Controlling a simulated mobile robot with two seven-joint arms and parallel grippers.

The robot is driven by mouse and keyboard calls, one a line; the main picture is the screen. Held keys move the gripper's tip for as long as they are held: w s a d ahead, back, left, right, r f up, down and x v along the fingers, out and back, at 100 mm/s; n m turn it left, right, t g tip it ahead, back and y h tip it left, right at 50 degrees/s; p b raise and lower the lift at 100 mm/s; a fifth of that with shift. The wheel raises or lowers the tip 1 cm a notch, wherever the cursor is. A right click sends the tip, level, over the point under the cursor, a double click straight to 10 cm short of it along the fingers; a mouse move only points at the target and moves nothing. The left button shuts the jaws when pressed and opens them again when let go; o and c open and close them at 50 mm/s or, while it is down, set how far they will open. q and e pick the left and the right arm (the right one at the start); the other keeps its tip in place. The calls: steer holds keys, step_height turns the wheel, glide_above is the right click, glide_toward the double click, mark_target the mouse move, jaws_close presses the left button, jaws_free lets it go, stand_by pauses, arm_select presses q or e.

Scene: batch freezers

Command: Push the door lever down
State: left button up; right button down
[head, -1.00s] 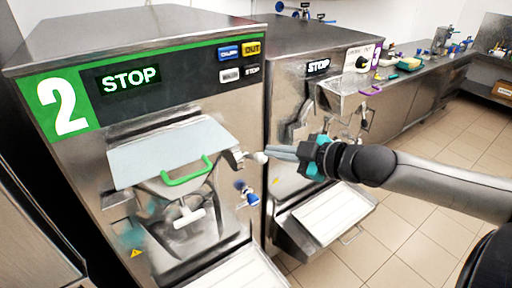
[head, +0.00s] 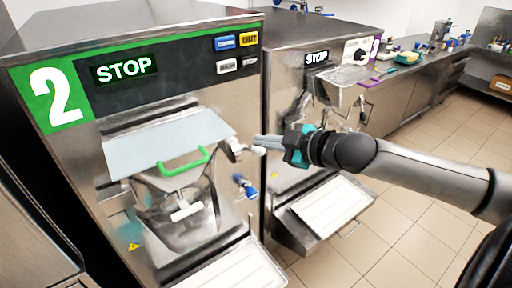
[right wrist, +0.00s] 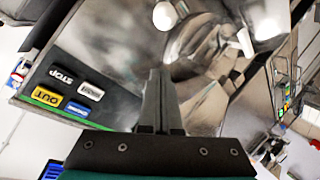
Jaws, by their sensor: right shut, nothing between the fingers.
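The door lever (head: 237,148) is on the front of freezer 2, at the right edge of its door, and ends in a white knob (head: 259,151). My right gripper (head: 256,141) comes in from the right, shut and empty. My left gripper is not in view.
Freezer 2 has a grey hopper lid with a green handle (head: 183,161) and a blue-handled tap (head: 244,186) below the lever. A second freezer with a white tray (head: 325,207) stands to the right. Tiled floor (head: 425,225) is open at the right.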

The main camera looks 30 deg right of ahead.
mark_target(249, 150)
steer(key=w+f+p, duration=0.1)
steer(key=w+f, duration=0.3)
steer(key=w, duration=0.1)
steer(key=shift+d+f, duration=0.35)
steer(key=shift+f, duration=0.05)
stand_by(0.5)
steer(key=shift+f, duration=0.1)
